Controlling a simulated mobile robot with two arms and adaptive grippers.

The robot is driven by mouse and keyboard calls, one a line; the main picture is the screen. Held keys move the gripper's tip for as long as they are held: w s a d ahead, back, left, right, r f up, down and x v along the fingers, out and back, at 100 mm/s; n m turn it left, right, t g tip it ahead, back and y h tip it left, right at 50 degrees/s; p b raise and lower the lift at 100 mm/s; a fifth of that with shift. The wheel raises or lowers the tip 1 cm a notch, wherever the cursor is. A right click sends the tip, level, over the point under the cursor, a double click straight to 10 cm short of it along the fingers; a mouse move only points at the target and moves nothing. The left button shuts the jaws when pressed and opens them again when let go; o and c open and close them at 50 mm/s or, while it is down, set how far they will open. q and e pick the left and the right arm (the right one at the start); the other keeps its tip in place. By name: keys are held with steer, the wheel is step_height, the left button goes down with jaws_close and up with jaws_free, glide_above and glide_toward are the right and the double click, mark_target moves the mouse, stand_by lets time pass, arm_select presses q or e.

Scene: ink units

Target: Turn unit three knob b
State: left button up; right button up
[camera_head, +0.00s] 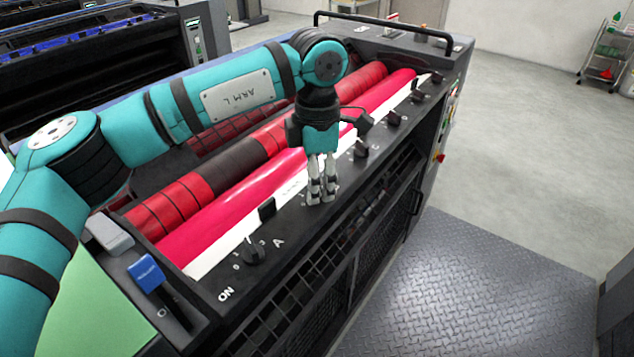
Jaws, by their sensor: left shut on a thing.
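My left gripper (322,192) points down at the front panel of the ink unit (300,229), in the row of black knobs. It is at the place between the knob marked A (252,250) and the knob by the letter C (361,149). Its fingers are shut on the knob there, knob b, which they almost wholly hide. The knob's angle and its letter cannot be made out. My right gripper is not in view.
Several more knobs, one of them here (393,118), run up the panel to the right. Red rollers (215,212) lie behind the panel, under my left arm. A small black block (267,208) stands behind knob A. A blue-topped lever (147,275) is at lower left. A metal tread plate (480,290) lies in front.

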arm_select(q)
steer(key=m, duration=0.7)
steer(key=shift+r, duration=0.1)
stand_by(0.6)
steer(key=o, duration=1.1)
steer(key=shift+o, duration=0.2)
step_height(320, 180, up, 12)
